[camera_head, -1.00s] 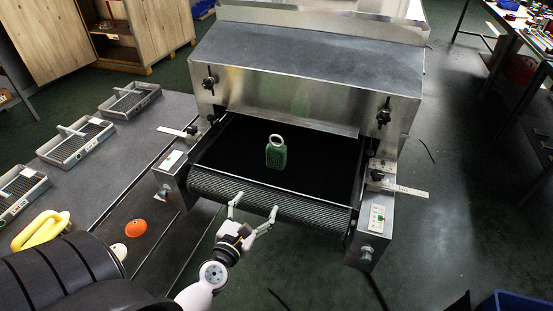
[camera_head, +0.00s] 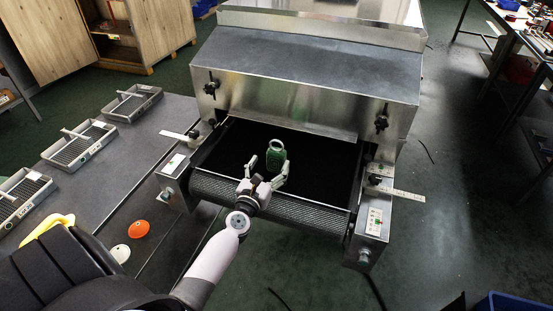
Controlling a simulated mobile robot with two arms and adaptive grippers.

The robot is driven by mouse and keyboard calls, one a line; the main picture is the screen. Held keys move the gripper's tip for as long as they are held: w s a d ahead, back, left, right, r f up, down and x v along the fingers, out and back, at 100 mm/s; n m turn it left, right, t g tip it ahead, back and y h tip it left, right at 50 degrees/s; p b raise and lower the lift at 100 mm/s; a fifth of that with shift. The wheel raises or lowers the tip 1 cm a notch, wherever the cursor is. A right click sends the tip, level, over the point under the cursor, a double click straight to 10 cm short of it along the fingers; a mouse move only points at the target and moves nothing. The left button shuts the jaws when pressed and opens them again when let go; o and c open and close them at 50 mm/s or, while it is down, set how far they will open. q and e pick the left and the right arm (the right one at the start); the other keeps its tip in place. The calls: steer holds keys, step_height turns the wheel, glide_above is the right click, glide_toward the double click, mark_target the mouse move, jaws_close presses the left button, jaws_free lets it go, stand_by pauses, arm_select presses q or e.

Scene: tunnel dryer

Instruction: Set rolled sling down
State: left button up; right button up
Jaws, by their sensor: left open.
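A green item with a pale loop on top, which looks like the rolled sling (camera_head: 275,157), stands upright on the black belt (camera_head: 325,170) of the dryer. My left gripper (camera_head: 267,166) is open at the near side of this item. One finger is to its left, and the other overlaps its lower right edge in the picture. Its lower part is partly hidden by the gripper, and I cannot tell whether they touch. My right gripper is not in view.
The metal dryer hood (camera_head: 305,75) rises behind the belt. Control boxes flank the belt mouth, including the right one (camera_head: 373,222). Several grey trays, an orange disc (camera_head: 139,229), a white disc (camera_head: 121,253) and a yellow item (camera_head: 42,227) lie on the left table.

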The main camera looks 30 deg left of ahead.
mark_target(274, 160)
arm_select(q)
steer(key=x, duration=0.5)
steer(key=shift+d+r, duration=0.1)
steer(key=shift+d, duration=0.25)
steer(key=shift+r, duration=0.1)
steer(key=shift+c, duration=0.5)
steer(key=c, duration=1.3)
